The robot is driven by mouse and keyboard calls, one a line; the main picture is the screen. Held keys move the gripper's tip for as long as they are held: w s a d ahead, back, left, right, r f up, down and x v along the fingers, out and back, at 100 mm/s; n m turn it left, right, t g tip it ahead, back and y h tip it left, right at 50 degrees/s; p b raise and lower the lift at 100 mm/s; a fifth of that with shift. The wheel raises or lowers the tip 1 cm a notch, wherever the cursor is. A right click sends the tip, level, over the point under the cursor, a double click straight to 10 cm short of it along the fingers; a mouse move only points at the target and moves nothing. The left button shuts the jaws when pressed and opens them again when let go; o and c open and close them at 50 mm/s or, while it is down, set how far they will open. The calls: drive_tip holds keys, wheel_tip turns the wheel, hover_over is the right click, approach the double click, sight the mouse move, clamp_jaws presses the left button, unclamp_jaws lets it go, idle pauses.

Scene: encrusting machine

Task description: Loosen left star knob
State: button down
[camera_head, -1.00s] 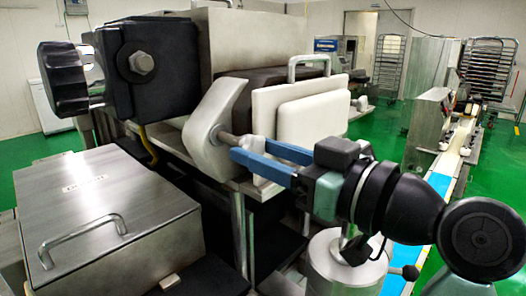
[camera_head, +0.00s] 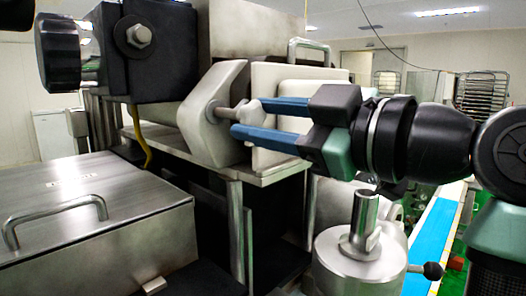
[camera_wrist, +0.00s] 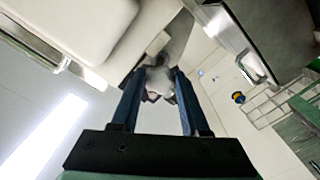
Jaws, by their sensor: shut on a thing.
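The pale grey star knob (camera_head: 246,108) sits on a short metal rod that comes out of a light angled bracket (camera_head: 212,100) on the machine. My gripper (camera_head: 250,119) reaches in from the right, with one blue finger above the other, and is shut on the knob. In the wrist view, the star knob (camera_wrist: 159,82) lies between the two fingertips of my gripper (camera_wrist: 156,88). The fingers partly hide its lobes.
White plates (camera_head: 300,85) stand right behind the knob. A large black knob (camera_head: 60,52) on a black block is at left. A steel lidded box (camera_head: 90,215) is at front left. A steel cylinder with a post (camera_head: 345,265) stands below my gripper.

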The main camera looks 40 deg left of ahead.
drive_tip(key=n+b, duration=0.4)
drive_tip(key=n, duration=0.1)
drive_tip(key=shift+f+n, duration=0.1)
drive_tip(key=shift+n, duration=0.2)
drive_tip(key=shift+n+b, duration=0.9)
drive_tip(key=shift+n, duration=1.3)
drive_tip(key=shift+r, duration=0.2)
drive_tip(key=shift+c, duration=2)
unclamp_jaws()
drive_tip(key=s+d+b, duration=0.1)
drive_tip(key=d+b, duration=0.1)
drive_tip(key=d, duration=1.1)
drive_tip(key=shift+s, duration=0.35)
